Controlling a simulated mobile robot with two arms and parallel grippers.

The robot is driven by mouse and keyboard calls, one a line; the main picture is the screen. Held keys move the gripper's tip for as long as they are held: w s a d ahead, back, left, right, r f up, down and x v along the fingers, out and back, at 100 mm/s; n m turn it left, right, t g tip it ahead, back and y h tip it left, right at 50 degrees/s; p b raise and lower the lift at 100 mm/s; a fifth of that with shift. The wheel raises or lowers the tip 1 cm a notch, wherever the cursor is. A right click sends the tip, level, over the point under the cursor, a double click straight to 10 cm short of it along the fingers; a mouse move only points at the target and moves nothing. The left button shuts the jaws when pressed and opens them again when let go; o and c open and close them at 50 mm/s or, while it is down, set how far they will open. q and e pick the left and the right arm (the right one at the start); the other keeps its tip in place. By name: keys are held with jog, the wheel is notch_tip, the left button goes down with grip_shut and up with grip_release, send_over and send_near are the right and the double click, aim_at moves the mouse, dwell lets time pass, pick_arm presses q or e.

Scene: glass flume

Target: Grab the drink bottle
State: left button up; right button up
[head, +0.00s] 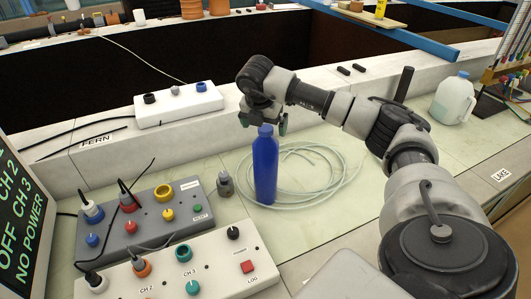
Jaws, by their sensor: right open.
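A blue drink bottle (265,170) stands upright on the pale bench in the middle of the head view. My right gripper (264,124) is at the bottle's top, pointing down, with a finger visible on each side of the cap. Its jaws are open. I cannot tell whether the fingers touch the cap. My left gripper is not in the head view.
A coiled clear hose (318,168) lies around and behind the bottle. A small grey weight (225,185) stands to its left. Control boxes with knobs, a grey one (150,240) and a white one (215,262), fill the front left. A white jug (452,100) stands at right.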

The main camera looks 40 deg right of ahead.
jog(key=p+x, duration=0.1)
jog(key=x, duration=0.2)
jog(key=shift+s+f, duration=0.1)
jog(key=shift+f, duration=0.2)
jog(key=shift+d+f, duration=0.2)
jog(key=shift+f, duration=0.4)
jog(key=shift+r, duration=0.1)
jog(key=c, duration=1.1)
jog(key=shift+o, duration=0.2)
